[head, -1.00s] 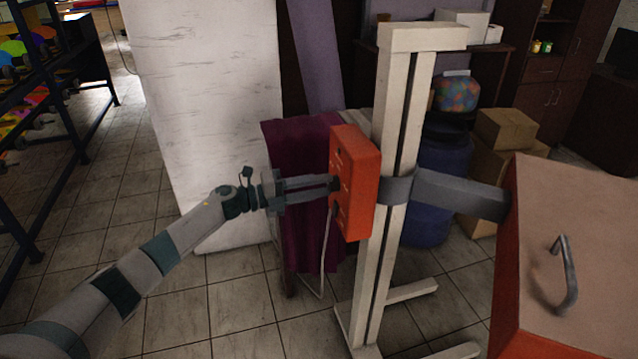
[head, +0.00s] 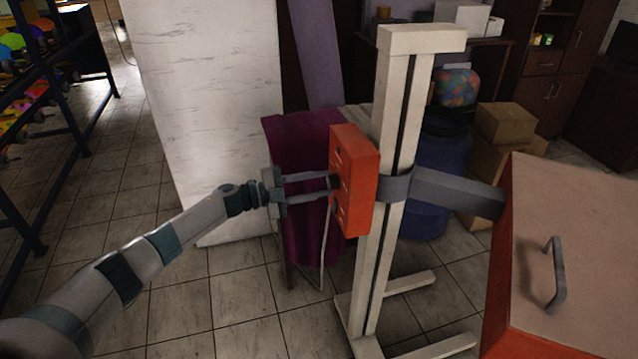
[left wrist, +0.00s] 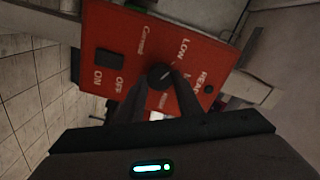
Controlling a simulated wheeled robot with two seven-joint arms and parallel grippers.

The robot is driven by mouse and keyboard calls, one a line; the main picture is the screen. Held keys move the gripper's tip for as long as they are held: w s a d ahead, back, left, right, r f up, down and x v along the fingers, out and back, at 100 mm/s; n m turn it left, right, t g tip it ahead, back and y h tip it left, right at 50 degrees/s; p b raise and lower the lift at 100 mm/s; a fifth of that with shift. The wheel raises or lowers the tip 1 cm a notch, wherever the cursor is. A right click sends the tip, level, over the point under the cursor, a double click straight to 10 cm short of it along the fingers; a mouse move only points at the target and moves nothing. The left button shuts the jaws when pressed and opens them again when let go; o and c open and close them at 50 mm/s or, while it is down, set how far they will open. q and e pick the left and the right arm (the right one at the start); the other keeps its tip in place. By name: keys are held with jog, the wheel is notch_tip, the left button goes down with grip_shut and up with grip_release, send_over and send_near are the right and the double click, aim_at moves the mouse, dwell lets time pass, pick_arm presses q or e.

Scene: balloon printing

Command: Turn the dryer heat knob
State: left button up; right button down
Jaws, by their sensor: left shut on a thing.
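The orange dryer control box (head: 356,190) is mounted on a white upright stand. My left gripper (head: 330,186) reaches it from the left, with its fingertips at the box's face. In the left wrist view the red face of the box (left wrist: 190,50) carries a round dark heat knob (left wrist: 160,75), and my left fingers (left wrist: 158,88) are shut on it. A dark switch (left wrist: 109,63) marked ON and OFF sits to the left of the knob, apart from the fingers. The knob's pointer is not clear. My right gripper is not in view.
The white stand (head: 400,120) rises behind the box, and its grey arm joins a large orange-sided dryer (head: 590,240) with a handle at the right. A white panel (head: 205,110) and a purple cloth (head: 300,150) stand behind my left gripper. Open tiled floor lies lower left.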

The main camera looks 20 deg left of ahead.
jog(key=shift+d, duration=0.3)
pick_arm(q)
jog(key=o, duration=1)
jog(key=shift+a, duration=0.1)
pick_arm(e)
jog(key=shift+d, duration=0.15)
pick_arm(q)
jog(key=shift+o, duration=0.2)
jog(key=shift+s+a+f+b, duration=0.1)
jog(key=shift+s+a+b, duration=0.25)
jog(key=shift+a, duration=0.25)
jog(key=b+v, duration=0.5)
jog(key=v, duration=1.1)
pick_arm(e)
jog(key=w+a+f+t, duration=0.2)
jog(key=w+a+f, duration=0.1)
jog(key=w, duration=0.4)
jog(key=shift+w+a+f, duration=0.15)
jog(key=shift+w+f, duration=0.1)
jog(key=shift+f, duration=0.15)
